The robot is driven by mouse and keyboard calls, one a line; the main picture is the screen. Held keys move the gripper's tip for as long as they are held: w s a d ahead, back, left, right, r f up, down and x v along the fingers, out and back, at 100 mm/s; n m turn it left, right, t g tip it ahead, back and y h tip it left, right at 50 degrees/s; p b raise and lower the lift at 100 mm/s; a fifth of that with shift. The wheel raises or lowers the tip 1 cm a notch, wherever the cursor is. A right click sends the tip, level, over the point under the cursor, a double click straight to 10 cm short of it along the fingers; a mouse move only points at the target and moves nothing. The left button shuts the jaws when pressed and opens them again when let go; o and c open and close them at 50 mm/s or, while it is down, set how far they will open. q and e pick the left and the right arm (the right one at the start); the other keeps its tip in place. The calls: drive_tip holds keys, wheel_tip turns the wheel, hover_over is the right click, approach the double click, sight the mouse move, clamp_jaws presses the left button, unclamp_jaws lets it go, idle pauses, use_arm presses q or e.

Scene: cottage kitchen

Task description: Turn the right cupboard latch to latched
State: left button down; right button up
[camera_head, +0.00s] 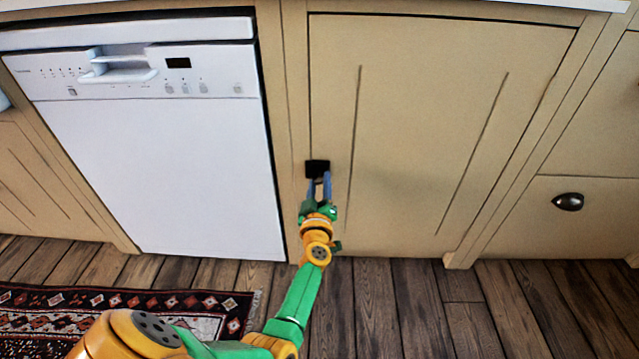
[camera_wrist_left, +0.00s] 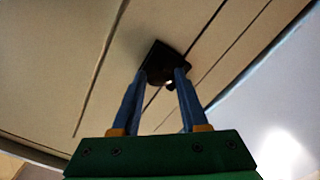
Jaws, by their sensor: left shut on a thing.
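The latch (camera_head: 317,168) is a small black square piece at the left edge of the beige cupboard door (camera_head: 430,120), beside the dishwasher. It also shows in the left wrist view (camera_wrist_left: 166,58). My left gripper (camera_head: 319,180) has its blue fingers at the latch, shut on its knob. In the left wrist view both fingertips reach the black piece. The fingers hide part of the knob, so I cannot tell which way it is turned. The cupboard door lies flat in its frame. My right gripper is not in view.
A white dishwasher (camera_head: 160,150) stands left of the cupboard. A drawer with a dark cup pull (camera_head: 568,202) is at the right. A patterned rug (camera_head: 130,305) lies on the wood floor at the lower left. The floor (camera_head: 450,310) right of my arm is clear.

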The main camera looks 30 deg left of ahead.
use_arm(q)
drive_tip(key=n, duration=0.5)
drive_tip(key=shift+n, duration=0.3)
drive_tip(key=n, duration=0.4)
drive_tip(key=shift+n, duration=0.3)
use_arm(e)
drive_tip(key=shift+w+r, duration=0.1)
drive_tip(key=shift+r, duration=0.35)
use_arm(q)
drive_tip(key=shift+n+b, duration=0.3)
drive_tip(key=shift+c, duration=2.1)
unclamp_jaws()
